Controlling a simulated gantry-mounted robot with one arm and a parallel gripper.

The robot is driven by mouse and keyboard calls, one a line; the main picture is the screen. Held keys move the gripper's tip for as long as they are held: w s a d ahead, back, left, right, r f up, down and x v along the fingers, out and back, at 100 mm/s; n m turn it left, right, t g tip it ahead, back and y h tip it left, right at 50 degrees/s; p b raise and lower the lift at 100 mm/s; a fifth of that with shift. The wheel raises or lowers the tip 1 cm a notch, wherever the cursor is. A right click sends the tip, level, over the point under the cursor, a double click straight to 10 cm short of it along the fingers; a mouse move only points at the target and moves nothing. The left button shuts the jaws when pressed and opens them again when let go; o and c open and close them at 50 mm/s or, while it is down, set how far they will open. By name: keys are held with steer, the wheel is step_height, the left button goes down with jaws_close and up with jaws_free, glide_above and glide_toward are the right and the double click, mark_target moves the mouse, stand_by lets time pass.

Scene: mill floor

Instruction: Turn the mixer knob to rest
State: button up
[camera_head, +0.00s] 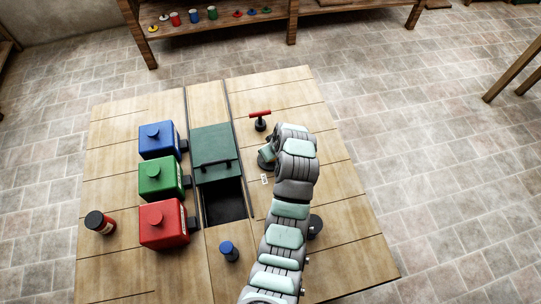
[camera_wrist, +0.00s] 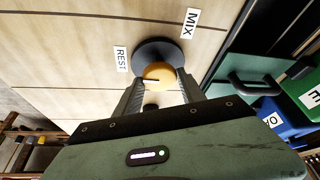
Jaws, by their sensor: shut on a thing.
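The mixer knob (camera_wrist: 160,74) is orange-yellow and sits on a dark round base (camera_wrist: 150,52) in the wrist view. A short dark line shows on the knob's face, toward its left side. My gripper (camera_wrist: 161,84) has one finger on each side of the knob and is shut on it. The REST label (camera_wrist: 121,59) lies left of the base, and the MIX label (camera_wrist: 189,23) is at its upper right. In the head view my arm hides the knob.
Blue (camera_head: 157,139), green (camera_head: 161,179) and red (camera_head: 164,225) boxes stand left of a dark green lid (camera_head: 212,154) and an open dark bin (camera_head: 224,203). A red-handled lever (camera_head: 260,114) stands just beyond my arm. A blue-topped item (camera_head: 229,251) stands near the front.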

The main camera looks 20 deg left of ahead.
steer(key=shift+f+n, duration=0.1)
steer(key=shift+n, duration=0.3)
steer(key=o, duration=1.3)
steer(key=shift+o, duration=0.2)
steer(key=p+v, duration=0.2)
steer(key=v, duration=0.9)
steer(key=shift+w, duration=0.2)
